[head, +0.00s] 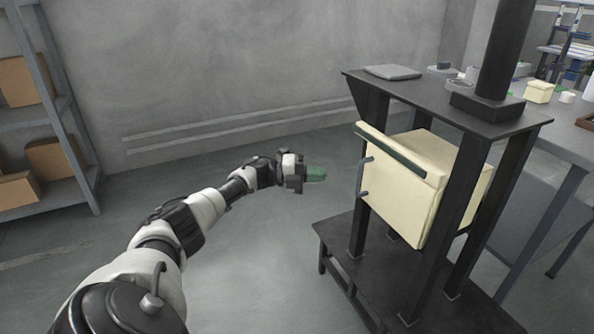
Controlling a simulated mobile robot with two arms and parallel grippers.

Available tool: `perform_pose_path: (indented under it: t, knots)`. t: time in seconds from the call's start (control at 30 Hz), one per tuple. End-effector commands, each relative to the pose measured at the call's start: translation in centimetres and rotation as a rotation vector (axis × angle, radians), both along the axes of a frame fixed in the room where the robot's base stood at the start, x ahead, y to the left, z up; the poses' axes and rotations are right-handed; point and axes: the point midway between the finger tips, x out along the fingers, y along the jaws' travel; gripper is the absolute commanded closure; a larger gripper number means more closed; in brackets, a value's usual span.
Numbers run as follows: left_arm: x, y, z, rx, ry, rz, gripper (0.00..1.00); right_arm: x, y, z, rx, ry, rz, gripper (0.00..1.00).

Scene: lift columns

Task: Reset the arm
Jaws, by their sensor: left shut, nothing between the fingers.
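My left arm reaches in from the lower left of the head view. My right gripper is not in view.
A black stand (463,118) with a dark column holds a cream box (415,190) with a dark strip and grey handle. A grey flat pad (393,72) lies on its top. A shelf with cardboard boxes (22,81) stands left. A cluttered table is at right. The floor between is clear.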

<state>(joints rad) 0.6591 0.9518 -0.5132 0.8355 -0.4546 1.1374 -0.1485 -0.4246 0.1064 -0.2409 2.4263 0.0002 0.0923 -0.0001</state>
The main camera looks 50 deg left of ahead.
Motion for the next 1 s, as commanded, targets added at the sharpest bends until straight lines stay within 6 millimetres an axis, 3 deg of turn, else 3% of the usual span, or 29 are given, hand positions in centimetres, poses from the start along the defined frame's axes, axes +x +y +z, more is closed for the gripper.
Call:
perform_pose_path:
  t: [0.1,0.3,0.7,0.77,0.87,0.97,1.0]
  knots:
    - [-0.6,2.4,0.0,0.001,-0.001,0.005,1.0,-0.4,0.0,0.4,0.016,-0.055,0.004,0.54]
    - [-1.2,4.7,0.0,0.001,-0.002,0.002,1.0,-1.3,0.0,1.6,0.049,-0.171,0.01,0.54]
    - [-1.4,5.0,-0.1,-0.003,0.0,-0.006,1.0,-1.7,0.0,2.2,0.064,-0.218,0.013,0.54]
    - [-1.1,3.9,-0.6,-0.014,0.001,-0.019,1.0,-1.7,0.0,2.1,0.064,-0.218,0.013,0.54]
    - [-0.4,-0.1,-2.2,-0.06,0.006,-0.064,1.0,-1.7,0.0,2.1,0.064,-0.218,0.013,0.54]
    - [0.0,-6.6,-4.4,-0.149,0.013,-0.128,1.0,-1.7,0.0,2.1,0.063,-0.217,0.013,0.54]
    - [-0.2,-9.6,-5.2,-0.196,0.018,-0.154,1.0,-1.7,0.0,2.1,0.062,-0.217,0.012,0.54]
